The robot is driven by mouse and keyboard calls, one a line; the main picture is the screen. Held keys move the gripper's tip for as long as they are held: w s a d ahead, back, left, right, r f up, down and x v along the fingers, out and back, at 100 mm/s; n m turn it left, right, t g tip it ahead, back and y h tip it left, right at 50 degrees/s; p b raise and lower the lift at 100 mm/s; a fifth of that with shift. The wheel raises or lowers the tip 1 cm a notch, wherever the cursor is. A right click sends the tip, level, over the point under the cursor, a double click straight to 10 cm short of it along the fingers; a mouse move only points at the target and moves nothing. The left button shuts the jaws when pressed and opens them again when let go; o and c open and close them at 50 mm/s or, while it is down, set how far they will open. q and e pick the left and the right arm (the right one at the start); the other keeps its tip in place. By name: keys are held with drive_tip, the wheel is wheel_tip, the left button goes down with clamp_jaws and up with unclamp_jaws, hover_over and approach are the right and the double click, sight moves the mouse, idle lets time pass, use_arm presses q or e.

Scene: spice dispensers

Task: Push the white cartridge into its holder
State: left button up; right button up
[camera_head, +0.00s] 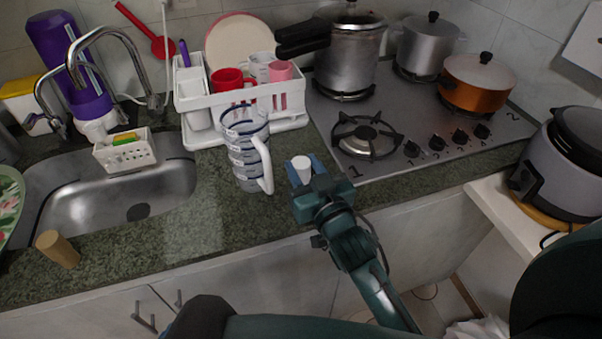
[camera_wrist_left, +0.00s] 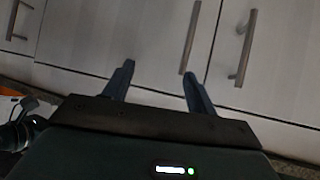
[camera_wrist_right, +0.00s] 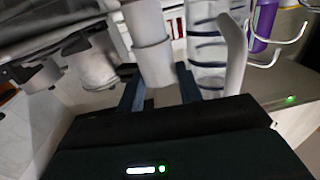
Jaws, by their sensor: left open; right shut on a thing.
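My right gripper (camera_head: 303,178) is over the front edge of the counter, right of the measuring jug, and is shut on a white cylinder (camera_head: 302,163). In the right wrist view the white cylinder (camera_wrist_right: 150,45) stands between the fingers (camera_wrist_right: 160,88); a rim divides it into a narrower and a wider section. I cannot tell whether these are the cartridge and its holder.
A clear measuring jug (camera_head: 243,150) stands just left of my right gripper. A white dish rack (camera_head: 235,105) with cups is behind it. The stove (camera_head: 400,120) with pots is at the right, the sink (camera_head: 120,200) at the left. The counter between sink and jug is clear.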

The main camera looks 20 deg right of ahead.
drive_tip(key=shift+c, duration=0.9)
wheel_tip(320, 180, up, 10)
drive_tip(key=shift+f+p, duration=0.1)
drive_tip(key=shift+p, duration=0.35)
drive_tip(key=s+d+f+h, duration=0.1)
drive_tip(key=s+d+f, duration=0.1)
drive_tip(key=s+f, duration=0.1)
drive_tip(key=s+d+f+m, duration=0.1)
drive_tip(key=s+d+f, duration=0.2)
drive_tip(key=s, duration=0.3)
drive_tip(key=shift+s+f+h, duration=0.2)
drive_tip(key=shift+h, duration=0.2)
